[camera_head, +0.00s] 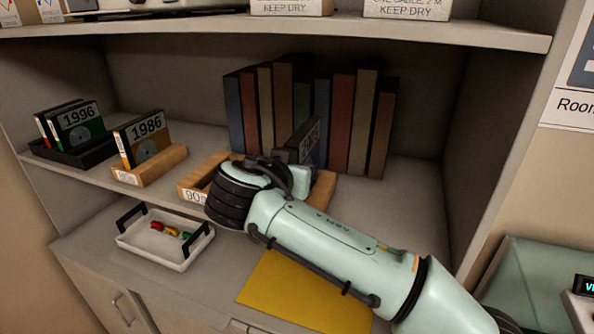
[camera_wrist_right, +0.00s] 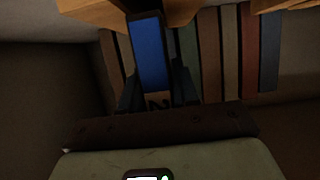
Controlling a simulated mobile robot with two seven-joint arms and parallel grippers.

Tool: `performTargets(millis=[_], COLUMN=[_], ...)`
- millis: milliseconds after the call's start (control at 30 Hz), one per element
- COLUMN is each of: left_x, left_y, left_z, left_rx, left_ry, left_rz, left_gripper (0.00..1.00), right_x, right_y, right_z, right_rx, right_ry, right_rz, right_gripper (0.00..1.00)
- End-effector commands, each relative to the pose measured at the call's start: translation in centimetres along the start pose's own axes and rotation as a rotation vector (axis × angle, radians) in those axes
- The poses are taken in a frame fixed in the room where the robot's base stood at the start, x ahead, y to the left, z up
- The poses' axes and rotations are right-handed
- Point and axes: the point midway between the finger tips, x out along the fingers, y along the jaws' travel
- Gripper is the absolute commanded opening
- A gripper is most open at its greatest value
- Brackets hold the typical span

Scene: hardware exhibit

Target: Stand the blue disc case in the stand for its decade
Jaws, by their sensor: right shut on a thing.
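My right gripper (camera_wrist_right: 156,92) is shut on the blue disc case (camera_wrist_right: 150,52), whose blue face shows between the fingers. In the head view the case (camera_head: 306,143) looks dark and upright, with its lettering too dim to read. A wooden stand labelled "90s" (camera_head: 190,192) is on the shelf, partly hidden by my right wrist. More wood (camera_head: 322,188) shows right of the wrist; whether it is the same stand, and whether the case touches it, I cannot tell. A second wooden stand (camera_head: 165,167) holds a yellow case marked 1986 (camera_head: 146,140); its label is unreadable.
A black rack (camera_head: 80,154) at the left holds a green case marked 1996 (camera_head: 78,128) and a red one. A row of books (camera_head: 340,115) stands behind the gripper. A white tray (camera_head: 150,246) and a yellow mat (camera_head: 300,292) lie on the lower counter. An upper shelf overhangs.

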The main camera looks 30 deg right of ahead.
Motion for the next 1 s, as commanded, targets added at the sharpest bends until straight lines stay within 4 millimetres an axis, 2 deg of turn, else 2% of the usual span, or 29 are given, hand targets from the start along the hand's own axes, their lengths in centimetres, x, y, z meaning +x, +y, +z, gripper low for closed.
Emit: performTargets(millis=[1000], left_x=[0.51], left_y=[-0.29], left_z=[0.30], left_rx=[-0.001], left_ry=[-0.004], left_rz=[-0.001], left_gripper=[0.00], right_x=[0.13], right_y=[0.04], right_z=[0.32], right_rx=[0.001], right_ry=[0.001], right_rz=[0.000], right_gripper=[0.00])
